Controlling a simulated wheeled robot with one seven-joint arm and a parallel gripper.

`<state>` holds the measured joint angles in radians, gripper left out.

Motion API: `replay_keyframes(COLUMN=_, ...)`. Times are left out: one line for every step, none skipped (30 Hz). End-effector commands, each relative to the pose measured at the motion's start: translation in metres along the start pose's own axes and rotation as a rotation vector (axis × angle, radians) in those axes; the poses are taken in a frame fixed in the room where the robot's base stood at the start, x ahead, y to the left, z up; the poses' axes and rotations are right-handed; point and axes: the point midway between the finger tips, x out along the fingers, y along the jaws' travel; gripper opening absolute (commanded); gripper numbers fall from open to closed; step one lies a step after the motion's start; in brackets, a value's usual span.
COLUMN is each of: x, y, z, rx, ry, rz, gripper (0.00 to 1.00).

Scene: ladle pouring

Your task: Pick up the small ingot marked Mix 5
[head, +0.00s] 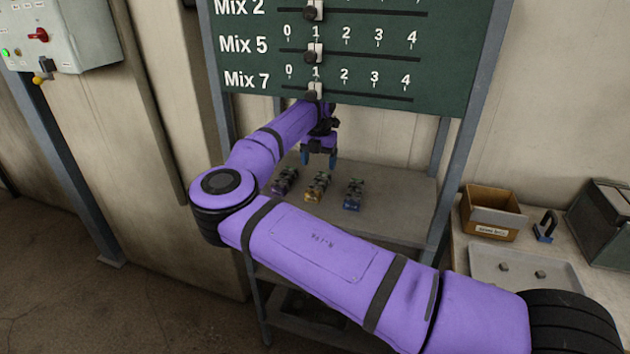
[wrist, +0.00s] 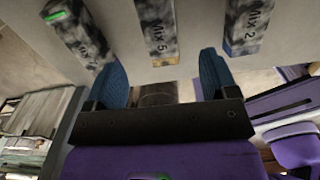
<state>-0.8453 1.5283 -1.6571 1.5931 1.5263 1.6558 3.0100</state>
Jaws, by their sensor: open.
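The Mix 5 ingot (wrist: 157,30) is a mottled grey bar with a readable label, in the middle of a row of three in the wrist view. In the head view the middle ingot (head: 318,187) has a yellowish side and lies on the shelf; its label cannot be read there. My gripper (wrist: 163,65) is open and empty, its two blue fingers spread to either side of the line of the Mix 5 ingot. In the head view my gripper (head: 319,158) hangs above the shelf, just behind the row. It appears apart from the ingots.
The Mix 7 ingot (wrist: 78,35) and Mix 2 ingot (wrist: 247,28) flank the middle one. A green board (head: 350,45) with sliders hangs over the shelf (head: 400,190). A cardboard box (head: 490,212) and grey tray (head: 530,268) stand on the table at right.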

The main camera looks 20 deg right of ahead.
Motion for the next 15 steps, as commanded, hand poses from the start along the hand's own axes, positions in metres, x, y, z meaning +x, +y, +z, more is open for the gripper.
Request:
replay_keyframes(x=0.002, y=0.000, z=0.000, rx=0.000, ry=0.001, rz=0.000, gripper=0.79)
replay_keyframes(x=0.004, y=0.000, z=0.000, rx=0.000, ry=0.002, rz=0.001, gripper=0.79)
replay_keyframes(x=0.007, y=0.000, z=0.000, rx=0.000, ry=0.003, rz=0.001, gripper=0.79)
replay_keyframes(x=0.010, y=0.000, z=0.000, rx=0.000, ry=0.002, rz=0.001, gripper=0.79)
replay_keyframes(x=0.013, y=0.000, z=0.000, rx=0.000, ry=0.001, rz=0.001, gripper=0.79)
replay_keyframes(x=0.016, y=0.000, z=0.000, rx=0.000, ry=0.002, rz=0.001, gripper=0.79)
replay_keyframes(x=0.019, y=0.000, z=-0.001, rx=0.000, ry=0.002, rz=0.001, gripper=0.79)
replay_keyframes(x=0.022, y=0.000, z=0.000, rx=-0.001, ry=0.001, rz=0.000, gripper=0.79)
replay_keyframes(x=0.026, y=0.000, z=-0.001, rx=-0.001, ry=0.002, rz=0.000, gripper=0.79)
replay_keyframes(x=0.031, y=0.000, z=-0.001, rx=-0.001, ry=0.003, rz=0.000, gripper=0.79)
replay_keyframes(x=0.035, y=0.000, z=0.000, rx=-0.001, ry=0.002, rz=0.000, gripper=0.79)
replay_keyframes(x=0.042, y=0.000, z=-0.001, rx=-0.001, ry=0.003, rz=0.000, gripper=0.79)
replay_keyframes(x=0.047, y=0.000, z=-0.001, rx=-0.001, ry=0.002, rz=0.000, gripper=0.79)
replay_keyframes(x=0.051, y=0.000, z=-0.001, rx=-0.001, ry=0.002, rz=0.001, gripper=0.79)
replay_keyframes(x=0.057, y=0.000, z=-0.001, rx=-0.001, ry=0.002, rz=0.000, gripper=0.79)
